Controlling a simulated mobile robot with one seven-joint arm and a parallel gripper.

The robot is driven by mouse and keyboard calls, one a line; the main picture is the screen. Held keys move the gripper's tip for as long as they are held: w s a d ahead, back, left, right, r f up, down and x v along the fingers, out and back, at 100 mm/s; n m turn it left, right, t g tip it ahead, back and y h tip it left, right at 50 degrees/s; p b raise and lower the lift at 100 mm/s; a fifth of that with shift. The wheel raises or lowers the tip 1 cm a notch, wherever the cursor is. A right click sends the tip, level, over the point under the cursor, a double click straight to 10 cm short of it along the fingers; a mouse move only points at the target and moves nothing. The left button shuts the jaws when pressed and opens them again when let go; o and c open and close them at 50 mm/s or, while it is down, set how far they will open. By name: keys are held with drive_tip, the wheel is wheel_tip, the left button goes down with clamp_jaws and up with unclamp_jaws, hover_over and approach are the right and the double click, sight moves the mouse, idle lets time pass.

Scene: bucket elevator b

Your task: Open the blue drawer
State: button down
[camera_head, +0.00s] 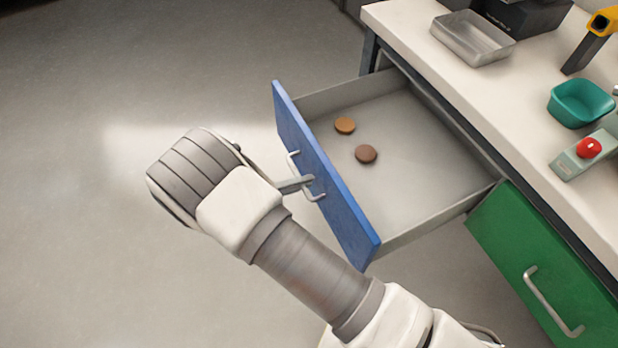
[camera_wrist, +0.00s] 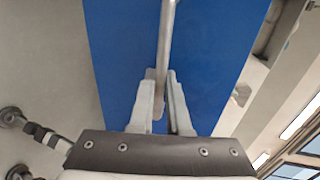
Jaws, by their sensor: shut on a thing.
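The blue drawer (camera_head: 325,178) is pulled well out from under the white worktop, and its inside shows. An orange-brown disc (camera_head: 345,126) and a darker brown disc (camera_head: 366,154) lie on its floor. The drawer's metal handle (camera_head: 292,160) is on the blue front. My gripper (camera_head: 308,185) is shut on the handle. In the wrist view my gripper (camera_wrist: 161,98) has its two fingers on either side of the handle bar (camera_wrist: 166,45), against the blue front (camera_wrist: 215,60).
A closed green drawer (camera_head: 545,270) is to the right. On the worktop (camera_head: 440,65) are a metal tray (camera_head: 472,40), a teal bowl (camera_head: 580,103), a box with a red button (camera_head: 588,150) and a yellow-black tool (camera_head: 590,45). The floor (camera_head: 90,120) to the left is clear.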

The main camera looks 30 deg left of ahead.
drive_tip(key=c, duration=1.2)
unclamp_jaws()
drive_tip(key=shift+o, duration=0.2)
drive_tip(key=v, duration=1.7)
drive_tip(key=shift+s+p, duration=0.25)
drive_tip(key=shift+p, duration=0.2)
drive_tip(key=shift+a, duration=0.1)
